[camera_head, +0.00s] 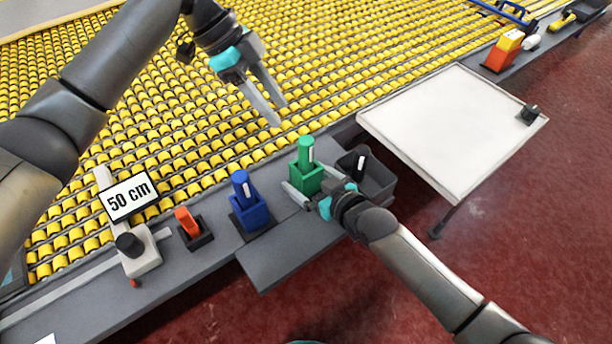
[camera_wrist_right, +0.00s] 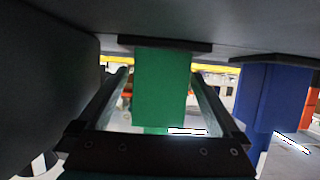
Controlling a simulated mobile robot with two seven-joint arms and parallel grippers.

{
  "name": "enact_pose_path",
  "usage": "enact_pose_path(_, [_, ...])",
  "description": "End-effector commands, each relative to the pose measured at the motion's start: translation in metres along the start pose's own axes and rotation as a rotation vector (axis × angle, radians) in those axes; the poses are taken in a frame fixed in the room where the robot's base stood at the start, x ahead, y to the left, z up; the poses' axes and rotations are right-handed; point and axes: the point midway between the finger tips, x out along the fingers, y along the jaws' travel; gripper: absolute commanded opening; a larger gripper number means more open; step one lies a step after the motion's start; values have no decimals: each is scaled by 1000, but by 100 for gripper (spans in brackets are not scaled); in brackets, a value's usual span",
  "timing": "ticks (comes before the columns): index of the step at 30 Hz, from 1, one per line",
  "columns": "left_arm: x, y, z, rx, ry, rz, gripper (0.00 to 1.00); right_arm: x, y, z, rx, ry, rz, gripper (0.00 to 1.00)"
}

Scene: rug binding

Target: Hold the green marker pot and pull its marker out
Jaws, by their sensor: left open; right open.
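The green marker pot (camera_head: 305,179) stands on the grey shelf, with its green marker (camera_head: 305,148) upright in it. My right gripper (camera_head: 308,195) is open around the lower pot, its fingers on either side. In the right wrist view, where the scene is upside down, the green pot (camera_wrist_right: 162,88) sits between the two open fingers, with gaps visible beside it. Only a little of the green marker shows there. My left gripper (camera_head: 278,114) is open and empty, above the yellow rollers and up and left of the marker.
A blue pot with a blue marker (camera_head: 240,184) and an orange marker (camera_head: 186,221) in a dark holder stand to the left. A dark bin (camera_head: 378,185) is close on the right. A white panel (camera_head: 455,125) lies beyond it. A "50 cm" sign (camera_head: 129,197) stands farther left.

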Motion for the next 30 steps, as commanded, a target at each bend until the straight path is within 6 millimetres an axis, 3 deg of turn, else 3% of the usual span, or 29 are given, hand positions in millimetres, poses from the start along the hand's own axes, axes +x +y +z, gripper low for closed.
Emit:
enact_pose_path(13, [0, 0, 0, 0, 0, 0, 50, 7, 0, 0, 0, 1, 0, 100])
enact_pose_path(30, [0, 0, 0, 0, 0, 0, 50, 7, 0, 0, 0, 0, 0, 36])
